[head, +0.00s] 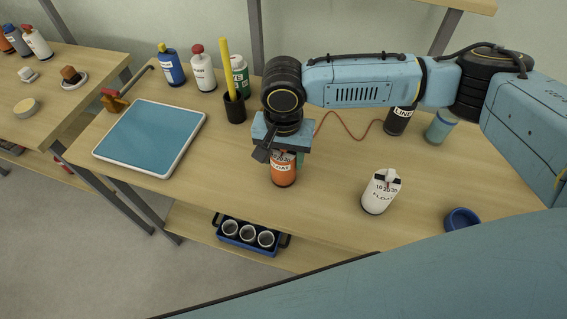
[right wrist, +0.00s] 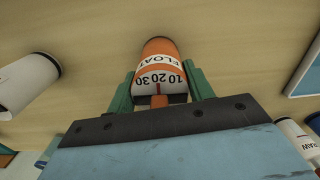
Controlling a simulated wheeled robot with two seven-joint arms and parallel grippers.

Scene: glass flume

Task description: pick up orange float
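The orange float (head: 284,171) stands upright on the wooden table, below my right gripper (head: 284,154). In the right wrist view the float (right wrist: 158,62) shows its orange body, the word FLOAT and a white band marked 10 20 30. The two green fingers of my right gripper (right wrist: 160,72) lie on either side of it, very close to its sides. I cannot tell whether they touch it. In the head view the gripper hides the float's top. My left gripper is not in view.
A white float (head: 378,194) stands to the right, with a blue ring-shaped dish (head: 462,220) beyond it. A black pen cup (head: 234,108), several bottles and a blue-topped tray (head: 150,138) are to the left. A dark bottle (head: 398,121) and a jar (head: 440,127) stand behind right.

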